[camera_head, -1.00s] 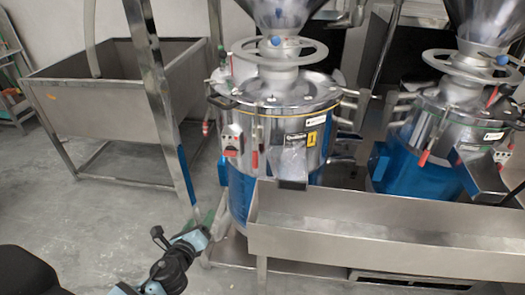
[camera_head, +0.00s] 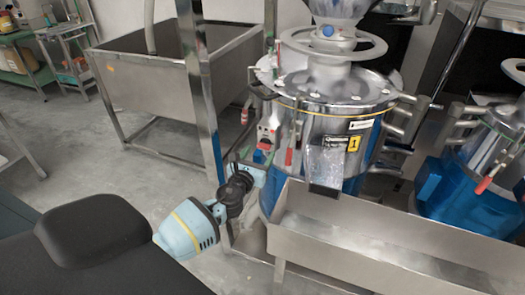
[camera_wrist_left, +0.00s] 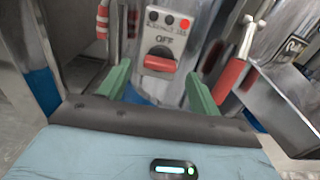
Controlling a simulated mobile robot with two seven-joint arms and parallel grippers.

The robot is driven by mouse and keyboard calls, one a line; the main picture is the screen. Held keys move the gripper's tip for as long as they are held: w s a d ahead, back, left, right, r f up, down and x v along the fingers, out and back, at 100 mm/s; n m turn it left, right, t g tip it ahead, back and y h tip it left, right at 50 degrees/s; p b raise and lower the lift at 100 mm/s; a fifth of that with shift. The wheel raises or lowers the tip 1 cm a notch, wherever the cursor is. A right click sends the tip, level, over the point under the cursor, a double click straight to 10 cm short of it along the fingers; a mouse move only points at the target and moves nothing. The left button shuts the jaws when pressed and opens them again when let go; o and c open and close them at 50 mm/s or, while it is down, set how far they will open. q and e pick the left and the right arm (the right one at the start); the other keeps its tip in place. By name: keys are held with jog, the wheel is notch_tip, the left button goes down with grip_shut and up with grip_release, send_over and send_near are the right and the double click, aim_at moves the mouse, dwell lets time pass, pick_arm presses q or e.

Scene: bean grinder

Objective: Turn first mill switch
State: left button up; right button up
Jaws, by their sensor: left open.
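The first mill (camera_head: 330,110) is a steel drum with a blue lower body and a handwheel on top. Its switch panel (camera_head: 266,133) is on the front left side. In the left wrist view the red mill switch (camera_wrist_left: 160,63) lies level under the word OFF, below a row of small round lights or buttons. My left gripper (camera_head: 263,162) is just in front of and below this panel. In the left wrist view its green fingers (camera_wrist_left: 160,88) are open, one on each side below the switch, with nothing between them. My right gripper is not in view.
A red-handled lever (camera_wrist_left: 230,78) stands right of the switch, and a red-and-white handle (camera_wrist_left: 102,18) is at upper left. A steel trough (camera_head: 350,235) runs in front of the mills. A steel post (camera_head: 200,90) stands left; a second mill (camera_head: 480,165) is at right.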

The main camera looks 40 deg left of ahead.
aim_at(264, 146)
pick_arm(q)
jog(key=shift+x, duration=0.9)
jog(key=shift+w+a, duration=0.1)
jog(key=shift+w, duration=0.45)
jog(key=c, duration=1)
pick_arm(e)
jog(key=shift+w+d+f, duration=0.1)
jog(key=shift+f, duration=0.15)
